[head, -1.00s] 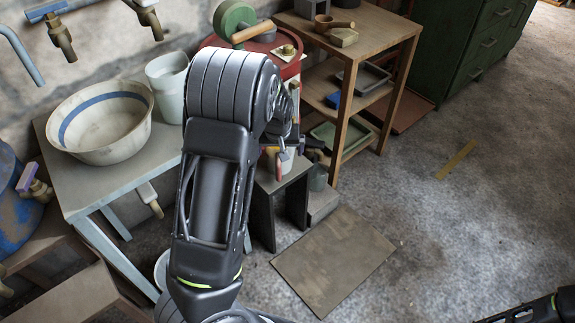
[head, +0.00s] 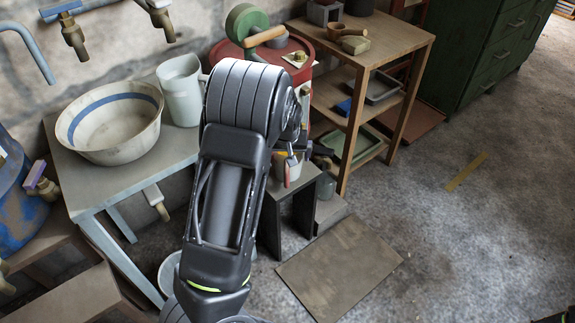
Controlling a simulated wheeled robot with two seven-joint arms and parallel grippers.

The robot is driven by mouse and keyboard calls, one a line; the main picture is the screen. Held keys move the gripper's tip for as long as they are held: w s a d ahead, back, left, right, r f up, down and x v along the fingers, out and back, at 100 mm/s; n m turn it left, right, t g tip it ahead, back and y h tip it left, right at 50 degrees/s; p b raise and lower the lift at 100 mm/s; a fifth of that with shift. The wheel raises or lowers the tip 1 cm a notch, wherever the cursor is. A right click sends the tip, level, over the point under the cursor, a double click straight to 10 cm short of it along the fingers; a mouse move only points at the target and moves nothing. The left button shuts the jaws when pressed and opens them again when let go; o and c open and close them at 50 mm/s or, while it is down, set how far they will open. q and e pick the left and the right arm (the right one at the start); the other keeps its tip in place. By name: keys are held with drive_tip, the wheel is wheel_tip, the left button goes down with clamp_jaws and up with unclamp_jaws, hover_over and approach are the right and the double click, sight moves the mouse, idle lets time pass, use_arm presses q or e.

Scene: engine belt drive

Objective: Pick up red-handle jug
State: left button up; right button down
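A small pale jug (head: 278,168) with a red handle (head: 287,174) shows on a low dark stand, just right of my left arm. My arm hides much of it. My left arm rises through the middle and bends down away from me. The end of my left gripper (head: 294,148) is partly seen at the jug's top, mostly hidden behind my arm. I cannot tell whether it touches the jug or how its fingers stand.
A large bowl (head: 112,153) with a blue band and a white pitcher (head: 181,97) stand on the left table. A red drum (head: 318,85) and a wooden shelf (head: 398,48) stand behind.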

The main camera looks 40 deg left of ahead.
use_arm(q)
drive_tip(key=b+x, duration=0.1)
drive_tip(key=x, duration=0.3)
drive_tip(key=shift+d+f, duration=0.1)
drive_tip(key=shift+f, duration=0.1)
drive_tip(key=shift+w+f+b, duration=0.15)
drive_tip(key=shift+f+b, duration=0.15)
drive_tip(key=shift+f, duration=0.15)
drive_tip(key=shift+r, duration=0.1)
drive_tip(key=c, duration=2)
